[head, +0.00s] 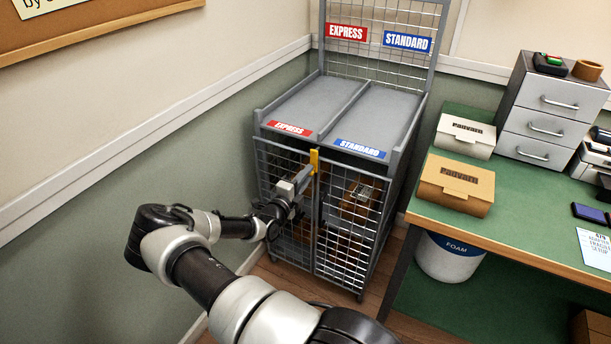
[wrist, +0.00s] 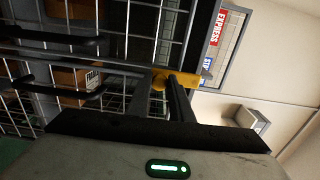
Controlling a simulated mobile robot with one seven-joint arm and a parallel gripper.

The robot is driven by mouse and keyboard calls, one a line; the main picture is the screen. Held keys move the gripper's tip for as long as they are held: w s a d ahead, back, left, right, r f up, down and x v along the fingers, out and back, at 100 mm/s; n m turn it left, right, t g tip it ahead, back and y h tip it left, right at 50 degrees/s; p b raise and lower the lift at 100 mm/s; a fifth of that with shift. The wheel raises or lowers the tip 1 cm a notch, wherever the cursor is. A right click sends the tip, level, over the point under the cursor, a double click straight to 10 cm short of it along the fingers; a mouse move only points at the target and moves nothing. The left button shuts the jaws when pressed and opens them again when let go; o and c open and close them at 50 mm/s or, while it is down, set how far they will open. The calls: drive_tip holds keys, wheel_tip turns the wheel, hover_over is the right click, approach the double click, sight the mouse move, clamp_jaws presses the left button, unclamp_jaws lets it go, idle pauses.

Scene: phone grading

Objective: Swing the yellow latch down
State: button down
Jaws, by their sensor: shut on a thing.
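The yellow latch (head: 314,158) stands upright at the top middle of the cage cart's front, where its two mesh doors meet. My gripper (head: 306,175) reaches it from the front left, with its fingertips at the latch. In the wrist view the yellow latch (wrist: 188,80) shows at and beyond the fingertips, and my gripper (wrist: 160,88) is shut on it. The fingers hide part of the latch. The left mesh door (head: 277,165) and right mesh door (head: 347,240) both stand closed.
Brown boxes (head: 358,205) sit behind the mesh. The cart's top has two grey trays, EXPRESS (head: 312,101) and STANDARD (head: 384,115). A green-topped table (head: 510,212) with boxes and a drawer unit stands at the right, with a FOAM bin (head: 447,257) beneath it.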

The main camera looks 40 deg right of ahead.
drive_tip(key=shift+s, duration=0.1)
drive_tip(key=c, duration=1.6)
unclamp_jaws()
drive_tip(key=p+v, duration=0.1)
drive_tip(key=v, duration=1.6)
drive_tip(key=shift+a+p, duration=0.2)
drive_tip(key=shift+p, duration=0.1)
